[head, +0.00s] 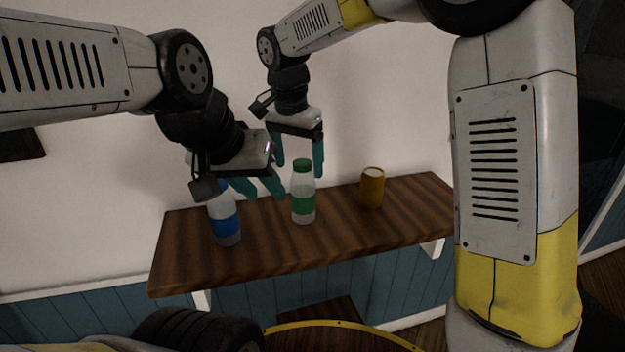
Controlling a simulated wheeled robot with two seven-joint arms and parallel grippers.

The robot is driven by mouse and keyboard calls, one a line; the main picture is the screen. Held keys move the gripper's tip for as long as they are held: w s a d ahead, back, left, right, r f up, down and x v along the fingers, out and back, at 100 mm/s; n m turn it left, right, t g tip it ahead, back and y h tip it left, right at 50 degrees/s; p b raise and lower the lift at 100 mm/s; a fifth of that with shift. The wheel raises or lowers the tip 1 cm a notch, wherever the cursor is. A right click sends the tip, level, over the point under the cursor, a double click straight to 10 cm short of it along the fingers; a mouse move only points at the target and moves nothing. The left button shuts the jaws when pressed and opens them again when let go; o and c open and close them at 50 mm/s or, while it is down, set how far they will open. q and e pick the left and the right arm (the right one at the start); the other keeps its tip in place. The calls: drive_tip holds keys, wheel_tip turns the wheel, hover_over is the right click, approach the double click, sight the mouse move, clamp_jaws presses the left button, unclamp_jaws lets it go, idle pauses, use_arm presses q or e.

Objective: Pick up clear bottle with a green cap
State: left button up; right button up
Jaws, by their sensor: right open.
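The clear bottle with a green cap and green label (303,205) stands upright near the middle of the wooden shelf. My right gripper (299,171) is open and points down over it. Its teal fingers show to the left and right of the green cap, with no visible contact; the exact depth between them is hard to tell. My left gripper (265,196) is left of the bottle, above the shelf, with its teal fingers apart and nothing seen between them.
A clear bottle with a blue label (224,224) stands on the left of the shelf (340,229), its top partly hidden by my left gripper. An orange-brown cup (371,190) stands right of the green-capped bottle. The shelf's right end is clear. A white wall is behind.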

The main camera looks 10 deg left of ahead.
sight(303, 186)
drive_tip(key=shift+w+f, duration=0.15)
drive_tip(key=shift+f, duration=0.15)
drive_tip(key=f, duration=0.2)
drive_tip(key=w+f, duration=0.1)
drive_tip(key=f, duration=0.4)
drive_tip(key=shift+w+d, duration=0.2)
drive_tip(key=shift+d, duration=0.15)
drive_tip(key=c, duration=1.4)
